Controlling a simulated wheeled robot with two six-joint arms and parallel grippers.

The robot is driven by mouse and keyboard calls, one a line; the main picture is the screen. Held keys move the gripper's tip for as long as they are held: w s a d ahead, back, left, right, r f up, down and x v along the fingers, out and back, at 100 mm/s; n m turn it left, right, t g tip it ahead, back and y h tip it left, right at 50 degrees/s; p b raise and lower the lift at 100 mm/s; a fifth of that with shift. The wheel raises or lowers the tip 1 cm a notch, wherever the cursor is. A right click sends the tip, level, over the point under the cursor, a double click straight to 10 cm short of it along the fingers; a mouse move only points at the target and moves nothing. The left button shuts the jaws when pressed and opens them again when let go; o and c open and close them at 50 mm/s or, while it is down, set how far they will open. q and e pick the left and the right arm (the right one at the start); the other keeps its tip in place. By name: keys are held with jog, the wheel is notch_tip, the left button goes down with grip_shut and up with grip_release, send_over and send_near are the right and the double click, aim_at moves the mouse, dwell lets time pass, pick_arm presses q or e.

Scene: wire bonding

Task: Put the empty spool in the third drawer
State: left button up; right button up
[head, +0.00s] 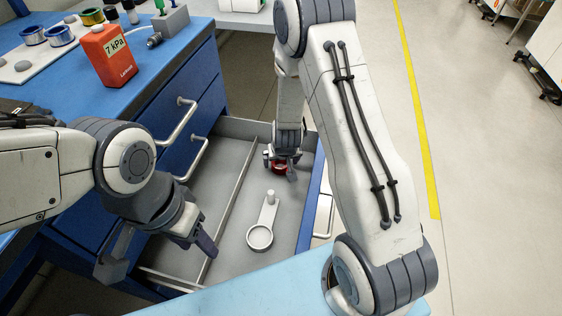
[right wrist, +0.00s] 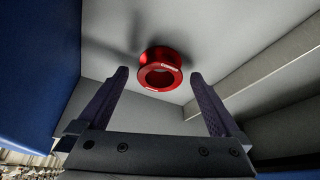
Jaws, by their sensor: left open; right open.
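A small red spool (head: 279,169) with a hole through its middle and no wire showing lies on the floor of an open grey drawer (head: 226,165). In the right wrist view the red spool (right wrist: 161,70) is ahead of and between the fingertips, with gaps on both sides. My right gripper (head: 282,160) is open, low in the drawer, just above the spool and partly covering it. My left gripper (head: 157,256) is open and empty over the drawer's near left part. I cannot tell from the frames which drawer in the stack this is.
A grey magnifier-like tool (head: 260,236) lies in the same compartment, beside a thin divider (head: 230,210). Closed blue drawers with handles (head: 180,121) stand at left.

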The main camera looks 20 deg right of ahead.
jog(key=d+p+v, duration=0.1)
jog(key=p+v, duration=0.3)
jog(key=v, duration=0.7)
jog(key=s+a+r+n+g+y, duration=0.1)
jog(key=s+a+r+n, duration=0.2)
jog(key=s+a+r, duration=0.4)
jog(key=s+a+r+n+g+y, duration=0.1)
jog(key=s+a+r+n+y, duration=0.2)
jog(key=a, duration=0.5)
jog(key=s+r+n+g+h, duration=0.1)
jog(key=s+r+n, duration=0.1)
jog(key=s, duration=0.5)
jog(key=s+r+n+g+h, duration=0.1)
jog(key=s+r, duration=0.4)
jog(key=s, duration=0.2)
jog(key=shift+a+r+n, duration=0.3)
jog(key=shift+a+n, duration=0.1)
notch_tip(320, 180, up, 25)
jog(key=p, duration=2.5)
jog(key=shift+p, duration=0.3)
